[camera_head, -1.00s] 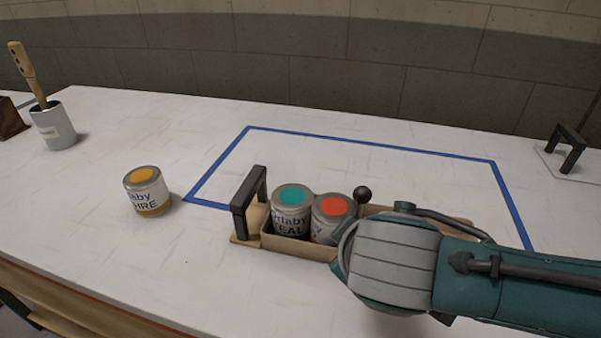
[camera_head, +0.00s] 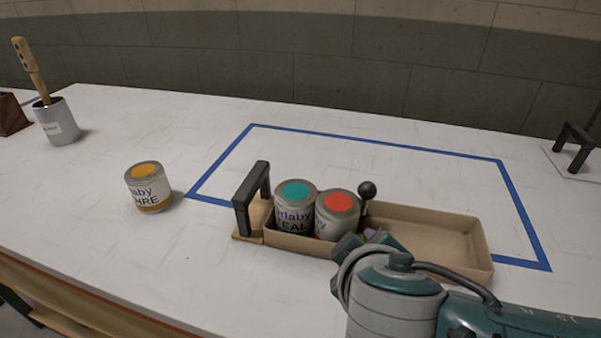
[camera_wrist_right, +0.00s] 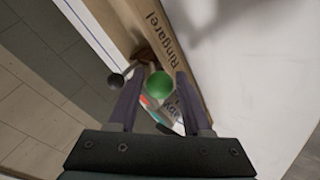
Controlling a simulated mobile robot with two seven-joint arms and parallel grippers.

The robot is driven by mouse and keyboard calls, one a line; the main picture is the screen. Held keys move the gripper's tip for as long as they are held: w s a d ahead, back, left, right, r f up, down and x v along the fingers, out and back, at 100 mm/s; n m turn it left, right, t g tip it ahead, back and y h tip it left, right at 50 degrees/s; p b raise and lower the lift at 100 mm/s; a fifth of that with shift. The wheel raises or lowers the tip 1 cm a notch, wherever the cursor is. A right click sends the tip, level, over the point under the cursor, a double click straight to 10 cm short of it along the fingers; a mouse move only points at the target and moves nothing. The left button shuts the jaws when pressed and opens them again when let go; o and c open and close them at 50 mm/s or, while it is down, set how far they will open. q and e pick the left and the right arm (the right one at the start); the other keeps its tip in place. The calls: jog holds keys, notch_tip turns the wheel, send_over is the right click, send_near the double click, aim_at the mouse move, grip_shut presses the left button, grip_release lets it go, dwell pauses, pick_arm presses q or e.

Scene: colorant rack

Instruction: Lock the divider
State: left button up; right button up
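The tan tray (camera_head: 488,262) stands on the table with a dark handle (camera_head: 250,200) at its left end. A teal-topped can (camera_head: 295,215) and a red-topped can (camera_head: 336,214) stand in its left part. A dark ball knob (camera_head: 367,190) on a stem rises just right of the red-topped can, where the divider is mostly hidden. In the right wrist view a green ball (camera_wrist_right: 159,85) sits between the spread fingers of my right gripper (camera_wrist_right: 161,73), with gaps on both sides. The dark knob (camera_wrist_right: 116,80) is outside the left finger. My left gripper is out of view.
The tray's right part is empty. An ochre-topped can (camera_head: 148,188) stands left of the tray. A grey cup (camera_head: 57,122) with a wooden-handled tool is at the far left. A blue outline (camera_head: 375,146) marks a bare table area behind the tray. A dark handle (camera_head: 573,147) stands far right.

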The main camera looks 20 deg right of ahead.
jog(key=shift+o, duration=1.3)
jog(key=shift+r, duration=0.1)
jog(key=p+v, duration=0.2)
jog(key=v, duration=0.8)
jog(key=s+d+r+m+g+y+p, duration=0.1)
jog(key=s+d+r+m+g+y, duration=0.15)
jog(key=s, duration=0.45)
jog(key=s+d+r+m+g+y+p, duration=0.1)
jog(key=s+r+g+y, duration=0.15)
jog(key=s, duration=0.35)
notch_tip(320, 180, up, 37)
jog(key=p, duration=3.7)
jog(key=shift+h, duration=0.3)
